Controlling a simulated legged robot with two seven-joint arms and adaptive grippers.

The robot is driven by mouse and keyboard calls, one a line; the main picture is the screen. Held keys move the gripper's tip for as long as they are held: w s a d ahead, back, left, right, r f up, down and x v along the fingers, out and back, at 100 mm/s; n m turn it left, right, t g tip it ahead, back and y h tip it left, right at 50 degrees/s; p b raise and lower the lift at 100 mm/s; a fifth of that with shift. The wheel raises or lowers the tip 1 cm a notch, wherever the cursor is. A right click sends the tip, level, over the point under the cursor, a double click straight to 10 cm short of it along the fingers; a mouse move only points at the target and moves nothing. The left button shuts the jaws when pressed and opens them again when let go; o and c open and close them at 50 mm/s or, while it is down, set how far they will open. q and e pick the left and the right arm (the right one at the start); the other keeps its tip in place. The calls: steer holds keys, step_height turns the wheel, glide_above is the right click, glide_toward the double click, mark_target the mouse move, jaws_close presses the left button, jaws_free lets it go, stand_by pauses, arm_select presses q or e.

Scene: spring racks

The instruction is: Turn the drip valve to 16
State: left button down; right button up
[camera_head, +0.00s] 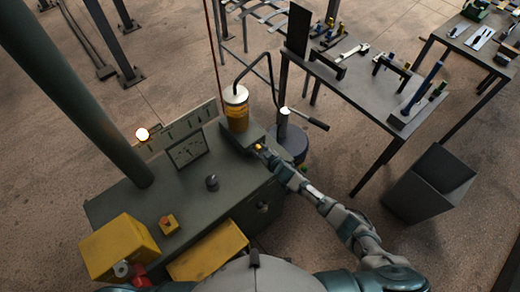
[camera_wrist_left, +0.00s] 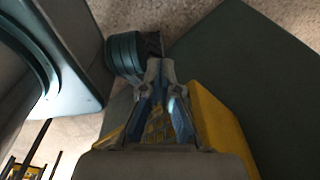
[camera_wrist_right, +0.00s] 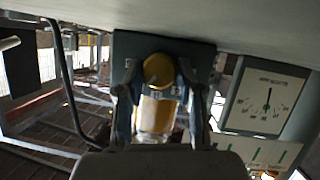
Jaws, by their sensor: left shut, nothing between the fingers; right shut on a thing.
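The drip valve appears as a round yellow knob (camera_wrist_right: 158,70) in the right wrist view, in front of a dark panel. In the head view it is a small orange spot (camera_head: 258,146) at the panel's right end, below an oil jar (camera_head: 237,108) with amber contents. My right gripper (camera_head: 264,152) is shut on the knob; its fingers (camera_wrist_right: 158,88) stand on either side of it. Any scale or number on the valve is too small to read. My left gripper (camera_wrist_left: 160,95) is shut and empty in the left wrist view, near a yellow surface; it is hidden in the head view.
A gauge (camera_head: 187,150) stands on the grey bench (camera_head: 150,205), with a lit lamp (camera_head: 142,134) behind it. A yellow box (camera_head: 118,245) and a black knob (camera_head: 212,182) are on the bench. A tool table (camera_head: 365,98) and dark bin (camera_head: 430,184) stand right.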

stand_by(0.3)
steer(key=o, duration=0.9)
steer(key=shift+c, duration=0.2)
steer(key=v, duration=1.2)
steer(key=shift+w+d+f, duration=0.1)
steer(key=shift+d, duration=0.05)
